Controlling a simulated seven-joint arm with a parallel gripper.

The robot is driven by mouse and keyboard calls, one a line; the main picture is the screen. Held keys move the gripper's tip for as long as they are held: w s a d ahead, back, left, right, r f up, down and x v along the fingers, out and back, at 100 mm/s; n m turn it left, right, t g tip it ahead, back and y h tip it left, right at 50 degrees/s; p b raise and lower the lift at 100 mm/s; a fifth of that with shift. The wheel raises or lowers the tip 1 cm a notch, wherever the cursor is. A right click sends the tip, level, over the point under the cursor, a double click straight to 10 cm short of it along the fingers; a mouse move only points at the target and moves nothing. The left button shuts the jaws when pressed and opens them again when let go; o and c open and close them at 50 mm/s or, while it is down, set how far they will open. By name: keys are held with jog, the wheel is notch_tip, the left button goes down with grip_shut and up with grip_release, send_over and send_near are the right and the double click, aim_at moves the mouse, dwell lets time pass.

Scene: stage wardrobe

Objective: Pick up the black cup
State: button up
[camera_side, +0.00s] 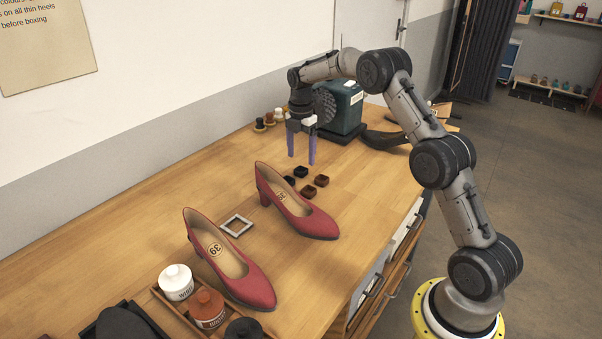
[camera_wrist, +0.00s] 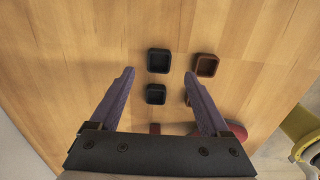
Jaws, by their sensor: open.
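Two small square black cups stand on the wooden bench, one (camera_side: 301,172) farther back and one (camera_side: 289,182) nearer the red shoes. In the wrist view one black cup (camera_wrist: 158,61) lies just beyond the fingertips and another (camera_wrist: 155,95) shows between the fingers. Two brown cups of the same shape stand beside them, one (camera_side: 321,180) to the right and one (camera_side: 308,191) nearer the camera. The wrist view shows one brown cup clearly (camera_wrist: 207,65); the other is partly hidden by the right finger. My gripper (camera_side: 302,160) is open and empty, its purple fingers pointing down above the cups.
Two red heeled shoes (camera_side: 300,218) (camera_side: 230,262) stand near the cups. A grey square frame (camera_side: 236,225) lies between them. A tray of jars (camera_side: 207,310) is at the front. A dark green machine (camera_side: 342,105) stands behind my gripper. The bench's left side is clear.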

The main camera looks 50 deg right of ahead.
notch_tip(320, 180, down, 5)
jog(key=shift+w+d+r, duration=0.1)
grip_shut()
dwell(0.5)
